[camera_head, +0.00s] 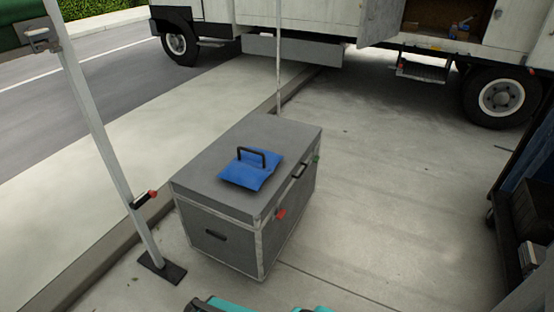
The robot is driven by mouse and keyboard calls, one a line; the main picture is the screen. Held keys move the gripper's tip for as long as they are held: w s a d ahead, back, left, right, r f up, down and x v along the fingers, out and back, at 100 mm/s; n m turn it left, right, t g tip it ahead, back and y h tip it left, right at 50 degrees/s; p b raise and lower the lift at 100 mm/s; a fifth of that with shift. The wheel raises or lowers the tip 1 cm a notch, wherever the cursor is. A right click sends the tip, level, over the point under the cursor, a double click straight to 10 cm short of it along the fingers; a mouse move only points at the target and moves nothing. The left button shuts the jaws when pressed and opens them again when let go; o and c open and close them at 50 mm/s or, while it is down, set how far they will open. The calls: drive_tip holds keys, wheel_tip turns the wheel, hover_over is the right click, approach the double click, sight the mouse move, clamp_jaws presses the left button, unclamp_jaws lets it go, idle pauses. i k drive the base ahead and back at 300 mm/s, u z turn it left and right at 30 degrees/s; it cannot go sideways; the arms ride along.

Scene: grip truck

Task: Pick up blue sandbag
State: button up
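The blue sandbag (251,175) lies flat on top of a grey hard case (236,131). A dark loop handle (252,152) stands up from the sandbag's middle. The whole sandbag is in plain view with nothing touching it from above. My gripper cannot be made out in this view. Only small teal and black pieces, probably parts of my own body, show at the bottom edge, well in front of the case.
A white pole (97,125) on a dark foot plate stands left of the case. A thinner pole (278,60) rises behind it. A white truck (320,18) is parked at the back. A dark cart (530,200) stands at the right edge. Concrete right of the case is clear.

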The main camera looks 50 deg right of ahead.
sight(251, 167)
drive_tip(key=u, duration=0.25)
drive_tip(key=k, duration=0.15)
drive_tip(key=z, duration=1.65)
drive_tip(key=k, duration=0.95)
drive_tip(key=u, duration=0.15)
drive_tip(key=i, duration=0.9)
drive_tip(key=z, duration=0.05)
